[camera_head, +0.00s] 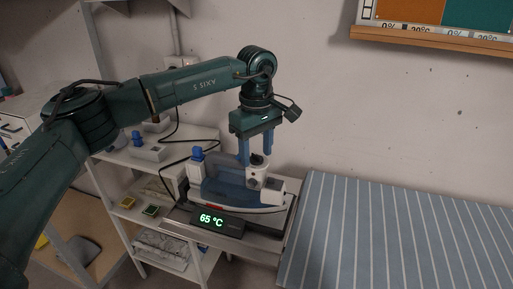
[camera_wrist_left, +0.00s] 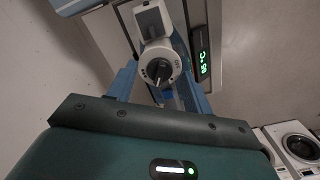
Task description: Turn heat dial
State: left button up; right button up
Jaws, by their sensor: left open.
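The black heat dial (camera_head: 258,160) sits on a white round housing on top of a steam iron (camera_head: 225,190) with a blue-grey body. In the wrist view the dial (camera_wrist_left: 158,71) shows its knob and pale pointer mark. My left gripper (camera_head: 256,156) points down over the dial, open, with one blue finger on each side of it. Whether the fingers touch the dial I cannot tell. A black display (camera_head: 212,219) in front of the iron reads 65 °C; it also shows in the wrist view (camera_wrist_left: 203,52). My right gripper is not in view.
A striped blue ironing board (camera_head: 390,235) lies to the right of the iron. A white shelf unit (camera_head: 135,160) stands at the left with small devices on it. A wooden-edged board (camera_head: 430,38) hangs on the wall at upper right. In the wrist view, white front-loaders (camera_wrist_left: 298,148) show at lower right.

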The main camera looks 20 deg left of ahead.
pick_arm(q)
jog(key=c, duration=1)
